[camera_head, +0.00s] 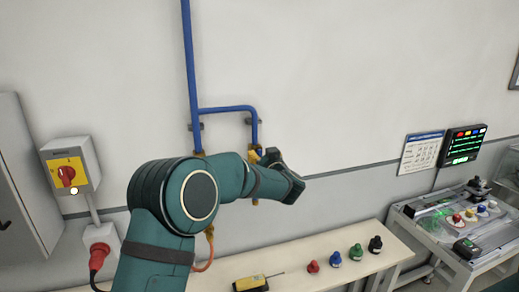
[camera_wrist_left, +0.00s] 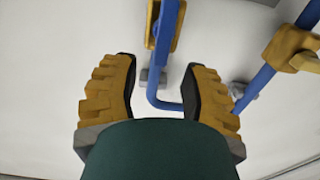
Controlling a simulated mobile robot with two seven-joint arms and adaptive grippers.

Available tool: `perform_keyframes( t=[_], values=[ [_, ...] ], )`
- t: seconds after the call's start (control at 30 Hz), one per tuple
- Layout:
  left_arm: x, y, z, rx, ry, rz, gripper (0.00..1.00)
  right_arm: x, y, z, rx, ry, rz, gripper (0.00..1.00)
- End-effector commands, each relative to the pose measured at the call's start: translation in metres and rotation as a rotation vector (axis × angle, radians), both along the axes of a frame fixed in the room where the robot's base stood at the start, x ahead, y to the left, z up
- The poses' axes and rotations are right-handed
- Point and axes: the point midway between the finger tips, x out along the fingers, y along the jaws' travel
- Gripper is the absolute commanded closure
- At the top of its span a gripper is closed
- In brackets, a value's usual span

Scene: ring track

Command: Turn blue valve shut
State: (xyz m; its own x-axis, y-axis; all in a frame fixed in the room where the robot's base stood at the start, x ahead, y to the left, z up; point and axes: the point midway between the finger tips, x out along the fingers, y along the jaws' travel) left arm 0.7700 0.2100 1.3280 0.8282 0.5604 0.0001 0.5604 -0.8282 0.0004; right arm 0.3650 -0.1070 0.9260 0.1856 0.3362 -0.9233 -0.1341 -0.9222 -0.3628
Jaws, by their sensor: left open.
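My left gripper (camera_head: 277,170) is in front of the wall by the lower end of a blue pipe branch (camera_head: 229,109). In the left wrist view the left gripper (camera_wrist_left: 160,64) is open, and its two yellow fingers with black pads are apart. Between and beyond them are the blue pipe's bend and a brass valve fitting (camera_wrist_left: 178,28) with a blue bar in front, which looks like its lever. No finger visibly touches the bar. In the head view the arm hides most of the valve. My right gripper is not in view.
A second brass fitting (camera_wrist_left: 290,45) sits on the neighbouring blue pipe. A bench (camera_head: 330,238) below holds several coloured knobs and a yellow tool (camera_head: 252,283). A switch box (camera_head: 88,155) with a red knob is at left. A machine table (camera_head: 416,231) stands at right.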

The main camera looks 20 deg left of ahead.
Motion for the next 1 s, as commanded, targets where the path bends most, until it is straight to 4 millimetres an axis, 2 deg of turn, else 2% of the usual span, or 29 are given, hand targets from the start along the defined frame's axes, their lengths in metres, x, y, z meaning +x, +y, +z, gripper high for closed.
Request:
perform_keyframes(
  t=[0.1,0.23,0.67,0.7,0.8,1.0],
  values=[
    [0.015,0.01,0.0,0.0,0.001,0.001,0.55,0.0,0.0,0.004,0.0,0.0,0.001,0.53],
    [0.025,0.017,0.0,0.0,0.0,0.001,0.55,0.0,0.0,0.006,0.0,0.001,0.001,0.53],
    [0.03,0.02,0.0,0.0,0.0,-0.001,0.56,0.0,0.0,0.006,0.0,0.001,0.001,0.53],
    [0.03,0.02,0.0,0.0,0.0,-0.001,0.7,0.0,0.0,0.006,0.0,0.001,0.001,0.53],
    [0.03,0.02,0.0,0.0,0.0,-0.001,1.0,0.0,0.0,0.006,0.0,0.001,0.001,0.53],
    [0.03,0.02,0.0,0.0,0.0,-0.001,1.0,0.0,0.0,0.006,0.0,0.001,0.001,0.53]
  ],
)
